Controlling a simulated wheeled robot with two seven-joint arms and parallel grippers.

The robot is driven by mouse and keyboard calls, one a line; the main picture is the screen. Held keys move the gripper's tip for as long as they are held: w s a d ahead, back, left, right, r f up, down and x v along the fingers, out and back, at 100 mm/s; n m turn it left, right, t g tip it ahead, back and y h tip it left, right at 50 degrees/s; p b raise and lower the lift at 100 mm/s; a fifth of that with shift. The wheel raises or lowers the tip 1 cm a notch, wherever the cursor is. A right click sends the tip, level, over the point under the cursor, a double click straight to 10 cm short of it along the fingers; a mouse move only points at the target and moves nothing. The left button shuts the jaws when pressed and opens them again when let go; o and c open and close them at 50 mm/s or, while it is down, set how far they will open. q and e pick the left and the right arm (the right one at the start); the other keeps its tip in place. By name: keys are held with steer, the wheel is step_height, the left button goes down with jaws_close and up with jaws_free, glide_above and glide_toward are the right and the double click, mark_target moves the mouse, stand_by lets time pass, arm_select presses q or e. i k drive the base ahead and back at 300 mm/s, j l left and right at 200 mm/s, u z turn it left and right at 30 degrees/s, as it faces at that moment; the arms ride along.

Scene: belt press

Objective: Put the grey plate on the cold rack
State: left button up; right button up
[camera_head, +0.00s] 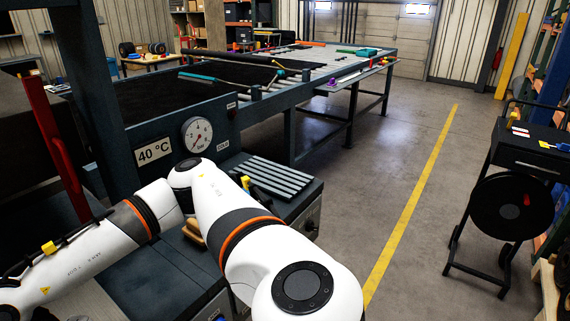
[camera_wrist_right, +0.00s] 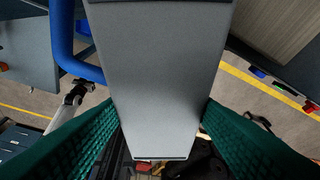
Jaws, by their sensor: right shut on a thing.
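The grey plate (camera_wrist_right: 160,70) fills the middle of the right wrist view, its face close to the camera. My right gripper (camera_wrist_right: 160,135) is shut on it, with a green textured finger on each side. The cold rack (camera_head: 268,178), a grey slatted top beside a COLD label, is bare where it shows in the head view. My right gripper and the plate cannot be made out in the head view. A white link with a small black end, perhaps my left gripper (camera_wrist_right: 76,93), shows at the left of the wrist view; its jaws are too small to read.
The press with a 40 °C sign (camera_head: 154,151) and gauge (camera_head: 197,135) stands behind the rack. A blue bar (camera_wrist_right: 62,40) curves beside the plate. A long belt table (camera_head: 300,75) runs back. A black cart (camera_head: 525,160) stands right; the floor between is clear.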

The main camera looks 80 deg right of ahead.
mark_target(270, 173)
steer(key=z, duration=1.95)
steer(key=i+l+u, duration=0.15)
steer(key=i+l, duration=0.25)
steer(key=i+l+u, duration=0.15)
steer(key=i+l, duration=0.25)
steer(key=i+l+u, duration=0.2)
steer(key=i+l, duration=0.2)
steer(key=l, duration=0.2)
